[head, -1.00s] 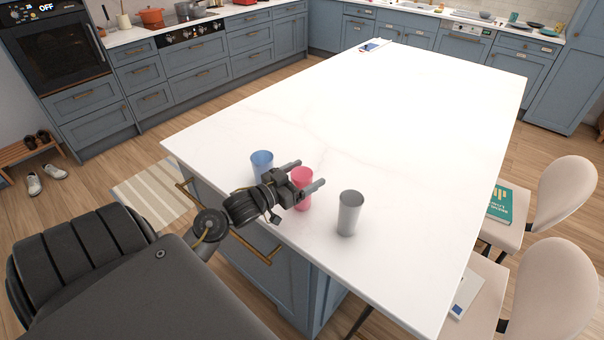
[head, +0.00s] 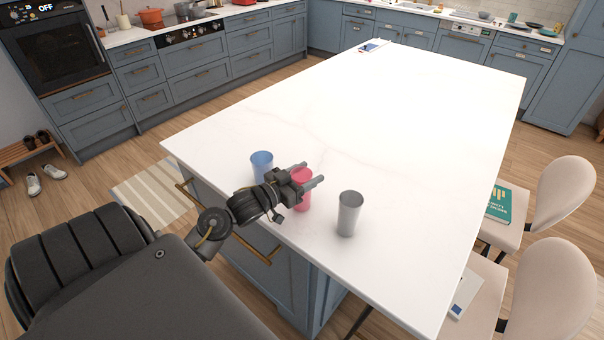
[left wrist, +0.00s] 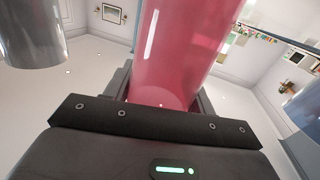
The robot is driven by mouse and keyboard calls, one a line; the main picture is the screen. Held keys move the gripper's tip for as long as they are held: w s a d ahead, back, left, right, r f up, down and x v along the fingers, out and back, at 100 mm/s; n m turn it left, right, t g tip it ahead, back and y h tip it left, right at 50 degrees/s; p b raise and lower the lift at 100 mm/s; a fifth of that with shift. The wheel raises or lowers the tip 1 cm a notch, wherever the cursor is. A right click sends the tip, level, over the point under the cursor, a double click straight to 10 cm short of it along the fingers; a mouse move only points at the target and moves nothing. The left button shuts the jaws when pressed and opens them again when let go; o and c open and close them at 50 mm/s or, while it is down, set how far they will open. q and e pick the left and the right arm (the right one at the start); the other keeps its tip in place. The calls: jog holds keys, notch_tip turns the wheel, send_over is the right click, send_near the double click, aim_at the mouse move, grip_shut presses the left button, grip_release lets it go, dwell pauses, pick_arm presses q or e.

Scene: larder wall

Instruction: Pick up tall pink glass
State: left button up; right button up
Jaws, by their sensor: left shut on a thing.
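The tall pink glass (head: 303,203) stands upright on the white island counter, near its front left edge. My left gripper (head: 311,174) is shut on it, one finger on each side. In the left wrist view the pink glass (left wrist: 178,50) fills the space between the fingers. The gripper hides part of the glass in the head view. A blue glass (head: 262,162) stands to its left and a grey metal cup (head: 349,214) to its right, both apart from it. My right gripper is not in view.
The white countertop (head: 390,110) is clear beyond the cups. A phone-like object (head: 374,46) lies at its far end. Beige chairs (head: 562,192) stand along the right side, one with a green book (head: 499,205) on its seat.

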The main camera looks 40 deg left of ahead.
pick_arm(q)
jog(key=shift+r, duration=0.1)
jog(key=shift+r+b, duration=0.3)
jog(key=shift+r, duration=0.25)
jog(key=s+r, duration=0.1)
jog(key=r, duration=0.1)
jog(key=s+r, duration=0.3)
jog(key=r, duration=0.2)
jog(key=shift+s+a+r, duration=0.1)
jog(key=shift+s+a, duration=0.1)
jog(key=shift+a, duration=0.15)
jog(key=s+r+p, duration=0.1)
jog(key=s+r, duration=0.1)
jog(key=s, duration=0.2)
jog(key=s+a+r+p, duration=0.1)
jog(key=s+r, duration=0.1)
jog(key=s, duration=0.3)
jog(key=shift+s+a+r, duration=0.2)
jog(key=shift+r, duration=0.1)
